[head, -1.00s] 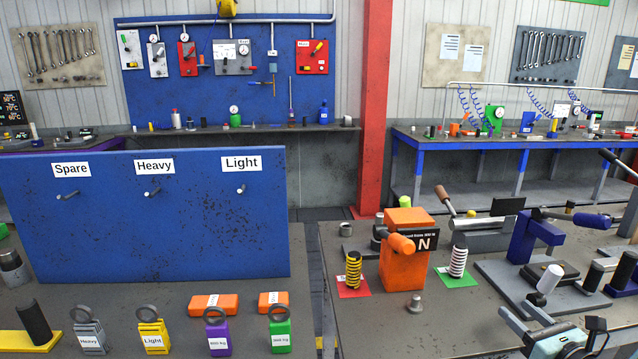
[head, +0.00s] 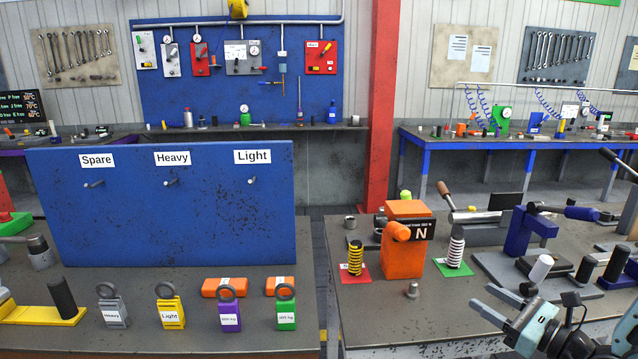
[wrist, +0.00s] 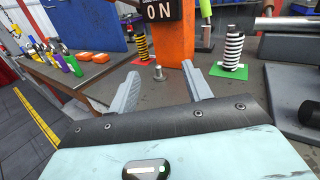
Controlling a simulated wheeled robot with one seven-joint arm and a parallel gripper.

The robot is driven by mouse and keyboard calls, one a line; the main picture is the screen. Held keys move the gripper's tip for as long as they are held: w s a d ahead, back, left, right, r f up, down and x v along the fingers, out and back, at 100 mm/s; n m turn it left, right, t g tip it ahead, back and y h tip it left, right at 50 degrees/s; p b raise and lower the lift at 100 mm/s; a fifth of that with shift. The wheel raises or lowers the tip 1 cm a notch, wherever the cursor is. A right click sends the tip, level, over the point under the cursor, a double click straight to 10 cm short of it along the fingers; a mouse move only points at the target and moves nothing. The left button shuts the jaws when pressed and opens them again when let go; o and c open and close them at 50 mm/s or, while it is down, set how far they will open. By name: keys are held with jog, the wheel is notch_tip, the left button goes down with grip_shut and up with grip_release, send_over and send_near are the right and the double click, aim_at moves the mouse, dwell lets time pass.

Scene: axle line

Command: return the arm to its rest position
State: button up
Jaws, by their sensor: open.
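My gripper (wrist: 160,93) shows in the wrist view with its two grey fingers spread apart and nothing between them. A small grey metal peg (wrist: 158,73) stands on the bench beyond the fingertips, apart from them. In the head view part of my arm shows at the lower right, over the front of the right bench. The orange block with the N sign (head: 404,262) stands left of and beyond the arm.
A yellow-black spring (head: 355,258) and a white-black spring (head: 455,251) stand on coloured pads. The blue board (head: 170,220) and several tagged weights are on the left bench. A gap separates the benches.

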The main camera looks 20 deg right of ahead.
jog(key=s+a+r+n+g+y, duration=0.1)
jog(key=a+r+n+g+y, duration=0.2)
jog(key=a+n+g+y, duration=0.5)
jog(key=a+r+n+g+y, duration=0.2)
jog(key=a+n+g, duration=0.3)
jog(key=a, duration=0.7)
jog(key=s+a+r+n+g+h, duration=0.2)
jog(key=s+a+n+h, duration=0.5)
jog(key=n, duration=0.6)
jog(key=s+a+r+n+g+h, duration=0.2)
jog(key=s+a+n+h, duration=0.5)
jog(key=n, duration=0.6)
jog(key=shift+s+a+r+h, duration=0.25)
jog(key=shift+a+r+h, duration=0.1)
jog(key=shift+h, duration=0.15)
